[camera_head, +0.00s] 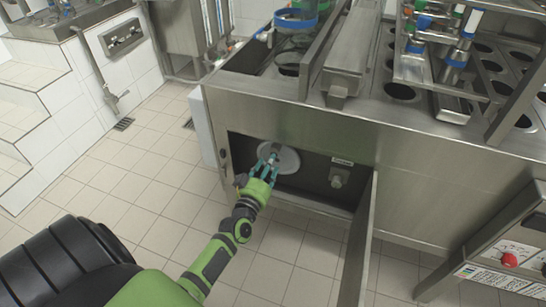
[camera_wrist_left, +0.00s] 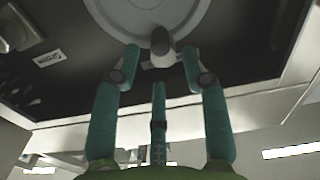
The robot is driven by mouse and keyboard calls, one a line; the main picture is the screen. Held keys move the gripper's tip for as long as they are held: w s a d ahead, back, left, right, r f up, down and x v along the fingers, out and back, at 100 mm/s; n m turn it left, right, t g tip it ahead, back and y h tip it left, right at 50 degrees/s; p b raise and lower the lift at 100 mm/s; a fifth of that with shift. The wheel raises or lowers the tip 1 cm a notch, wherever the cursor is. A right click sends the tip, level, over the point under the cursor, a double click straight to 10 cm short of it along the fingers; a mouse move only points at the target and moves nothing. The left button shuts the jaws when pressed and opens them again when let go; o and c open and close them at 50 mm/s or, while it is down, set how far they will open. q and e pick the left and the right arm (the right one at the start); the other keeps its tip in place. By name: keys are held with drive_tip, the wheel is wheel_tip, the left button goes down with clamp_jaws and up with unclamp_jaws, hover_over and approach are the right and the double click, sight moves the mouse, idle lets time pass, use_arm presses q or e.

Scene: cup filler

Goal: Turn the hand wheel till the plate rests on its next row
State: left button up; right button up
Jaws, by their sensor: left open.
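The hand wheel (camera_head: 289,160) is a pale grey disc inside the open compartment in the front of the steel machine. It also fills the top of the left wrist view (camera_wrist_left: 205,15), with a dark-tipped grip knob (camera_wrist_left: 160,42) standing out from it. My left gripper (camera_head: 268,162) is at the wheel's left side. In the left wrist view its teal fingers (camera_wrist_left: 161,62) are open, one on each side of the knob; contact is unclear. A steel surface with rows of round holes (camera_head: 376,97) forms the machine's top. My right gripper is not in view.
The compartment's door (camera_head: 358,245) hangs open to the right of the wheel. A small fitting (camera_head: 338,177) sits on the compartment's back wall. A panel with a red knob (camera_head: 509,259) is at the lower right. Tiled floor (camera_head: 165,190) is clear at the left.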

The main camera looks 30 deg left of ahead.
use_arm(q)
drive_tip(key=x, duration=0.4)
drive_tip(key=shift+w+f, duration=0.1)
clamp_jaws()
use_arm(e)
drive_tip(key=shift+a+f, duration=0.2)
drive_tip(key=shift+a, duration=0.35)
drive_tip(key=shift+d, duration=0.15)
